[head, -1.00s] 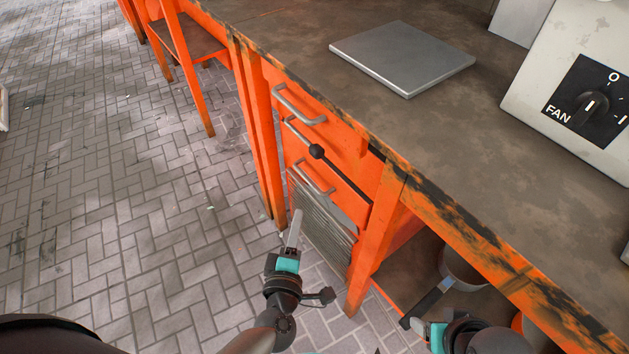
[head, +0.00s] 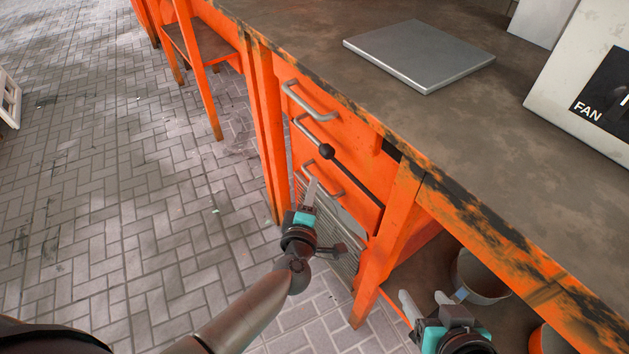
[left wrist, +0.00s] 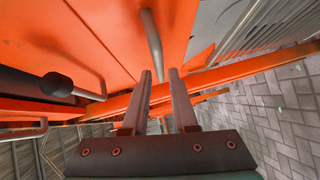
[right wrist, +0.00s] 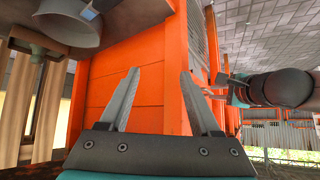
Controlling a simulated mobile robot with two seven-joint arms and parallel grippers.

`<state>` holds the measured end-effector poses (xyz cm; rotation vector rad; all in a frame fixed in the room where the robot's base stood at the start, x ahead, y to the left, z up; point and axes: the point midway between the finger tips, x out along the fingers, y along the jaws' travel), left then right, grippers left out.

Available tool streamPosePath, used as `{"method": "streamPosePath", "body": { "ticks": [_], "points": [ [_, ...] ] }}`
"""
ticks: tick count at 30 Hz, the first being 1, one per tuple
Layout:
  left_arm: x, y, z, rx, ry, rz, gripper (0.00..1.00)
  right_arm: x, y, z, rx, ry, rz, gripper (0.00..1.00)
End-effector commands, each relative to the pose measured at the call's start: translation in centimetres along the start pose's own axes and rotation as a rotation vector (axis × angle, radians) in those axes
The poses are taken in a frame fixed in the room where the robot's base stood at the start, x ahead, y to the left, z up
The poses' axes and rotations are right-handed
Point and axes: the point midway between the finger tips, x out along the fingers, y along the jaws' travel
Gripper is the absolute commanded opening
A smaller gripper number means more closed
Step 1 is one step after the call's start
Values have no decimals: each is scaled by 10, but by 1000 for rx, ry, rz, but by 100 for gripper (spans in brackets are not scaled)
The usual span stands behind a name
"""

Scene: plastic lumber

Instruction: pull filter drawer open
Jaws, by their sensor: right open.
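An orange cabinet under the bench has several drawer fronts with grey bar handles. The lowest handle (head: 322,181) is on the orange front (head: 352,192) just above a grey ribbed filter panel (head: 345,245). My left gripper (head: 311,186) is at this handle. In the left wrist view the handle (left wrist: 151,42) runs down to between the open fingertips (left wrist: 160,72); I cannot tell whether they touch it. My right gripper (head: 426,300) is open and empty in front of the lower shelf, and shows open in the right wrist view (right wrist: 160,74).
A grey pot (head: 482,280) stands on the lower shelf behind my right gripper. A metal plate (head: 420,57) and a FAN box (head: 575,85) are on the benchtop.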

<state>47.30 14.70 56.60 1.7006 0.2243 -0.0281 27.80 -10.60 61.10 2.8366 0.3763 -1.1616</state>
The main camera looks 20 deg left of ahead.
Motion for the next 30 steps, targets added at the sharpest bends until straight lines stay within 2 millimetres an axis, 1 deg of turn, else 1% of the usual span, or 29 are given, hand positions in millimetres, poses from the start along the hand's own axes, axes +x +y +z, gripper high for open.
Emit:
{"method": "streamPosePath", "body": {
  "ticks": [6,15,21,30],
  "points": [
    [19,0,0,0,1,2,26,9,-13,-7,6,117,-35,64],
    [36,0,0,1,0,1,26,12,-26,-17,19,254,-72,64],
    [41,0,0,0,0,1,26,12,-30,-20,24,295,-82,64],
    [42,0,0,0,0,0,26,12,-31,-21,25,300,-84,64]
  ]
}}
